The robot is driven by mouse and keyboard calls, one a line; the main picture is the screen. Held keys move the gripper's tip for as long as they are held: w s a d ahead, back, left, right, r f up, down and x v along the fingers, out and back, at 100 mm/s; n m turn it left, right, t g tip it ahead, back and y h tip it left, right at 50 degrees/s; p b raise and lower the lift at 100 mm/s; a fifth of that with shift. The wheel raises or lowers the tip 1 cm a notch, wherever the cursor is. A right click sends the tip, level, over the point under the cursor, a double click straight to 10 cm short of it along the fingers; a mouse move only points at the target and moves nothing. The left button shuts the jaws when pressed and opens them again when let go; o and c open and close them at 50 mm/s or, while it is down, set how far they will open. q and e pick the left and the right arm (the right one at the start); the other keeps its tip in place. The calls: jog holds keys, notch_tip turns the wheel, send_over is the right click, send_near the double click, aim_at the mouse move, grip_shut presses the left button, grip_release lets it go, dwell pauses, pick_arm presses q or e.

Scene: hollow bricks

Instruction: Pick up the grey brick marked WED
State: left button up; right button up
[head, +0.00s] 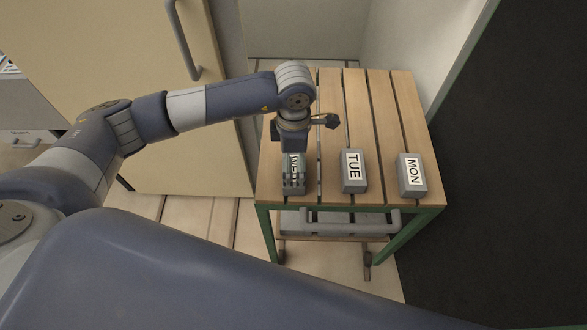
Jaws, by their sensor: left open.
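A grey brick with a white label (294,163) lies at the left end of a row on the slatted table. Its lettering is partly covered by my gripper, so I cannot read it in full. My left gripper (292,181) points down right over this brick, with its jaws open. I cannot tell whether the fingers touch it. A grey brick marked TUE (353,171) lies to its right. A grey brick marked MON (412,175) lies further right. My right gripper is out of view.
The wooden slatted table (384,110) has a green frame and free room behind the bricks. A tan cabinet door (120,50) with a grey handle (184,40) stands to the left. A pale wall is behind, and a dark area is at the right.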

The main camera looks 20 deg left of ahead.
aim_at(294, 168)
pick_arm(q)
notch_tip(294, 168, down, 4)
jog(key=shift+f+p, duration=0.1)
jog(key=shift+p, duration=0.45)
jog(key=c, duration=1.2)
jog(key=shift+r, duration=0.2)
